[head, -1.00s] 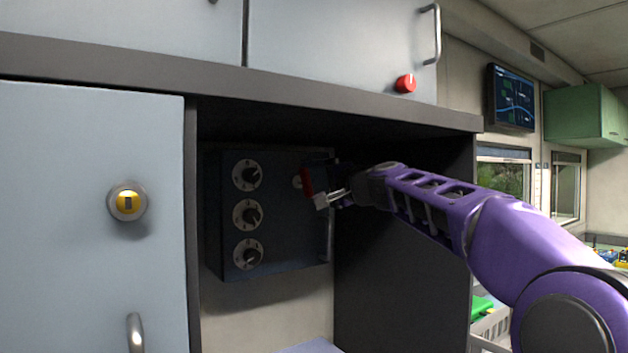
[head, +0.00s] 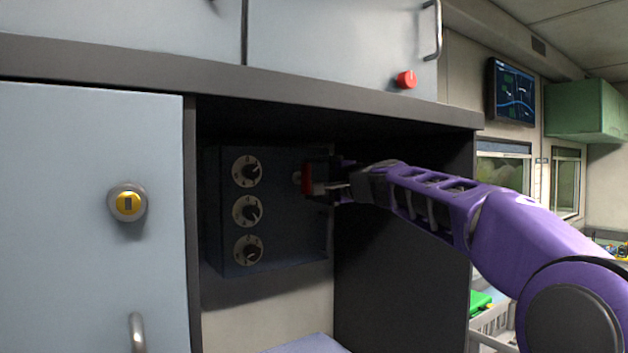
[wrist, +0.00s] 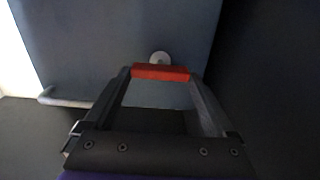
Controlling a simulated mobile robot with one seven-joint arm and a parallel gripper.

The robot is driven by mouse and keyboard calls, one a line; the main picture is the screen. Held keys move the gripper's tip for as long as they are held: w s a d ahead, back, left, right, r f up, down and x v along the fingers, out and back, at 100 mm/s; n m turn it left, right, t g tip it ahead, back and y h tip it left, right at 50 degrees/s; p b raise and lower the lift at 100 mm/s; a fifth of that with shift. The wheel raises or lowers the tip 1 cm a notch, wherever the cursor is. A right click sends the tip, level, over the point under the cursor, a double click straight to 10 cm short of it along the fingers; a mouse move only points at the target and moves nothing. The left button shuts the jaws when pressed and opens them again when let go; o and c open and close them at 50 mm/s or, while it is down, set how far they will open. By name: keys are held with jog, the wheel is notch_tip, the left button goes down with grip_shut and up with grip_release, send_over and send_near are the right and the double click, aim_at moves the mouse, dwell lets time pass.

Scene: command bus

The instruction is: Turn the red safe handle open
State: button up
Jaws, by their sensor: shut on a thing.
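A dark blue safe (head: 285,235) sits inside the dark cabinet recess, with several round dials on the left of its front. The red safe handle (head: 307,179) is at the upper right of the safe front, partly hidden by my gripper. My gripper (head: 318,182) is shut on the red handle. In the wrist view the red handle (wrist: 161,72) lies crosswise between the two fingertips (wrist: 160,78), just in front of a round pale mount (wrist: 160,58) on the safe door. The safe door appears closed.
A metal bar handle (wrist: 62,101) is on the safe door. The recess's dark side wall (head: 400,260) stands close on the right, and a shelf edge (head: 300,95) runs above my arm. A cabinet door with a yellow lock (head: 128,203) is on the left.

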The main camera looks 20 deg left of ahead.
jog(key=o, duration=1.1)
jog(key=shift+c, duration=0.2)
jog(key=b+v, duration=0.7)
jog(key=v, duration=1)
jog(key=shift+d, duration=0.2)
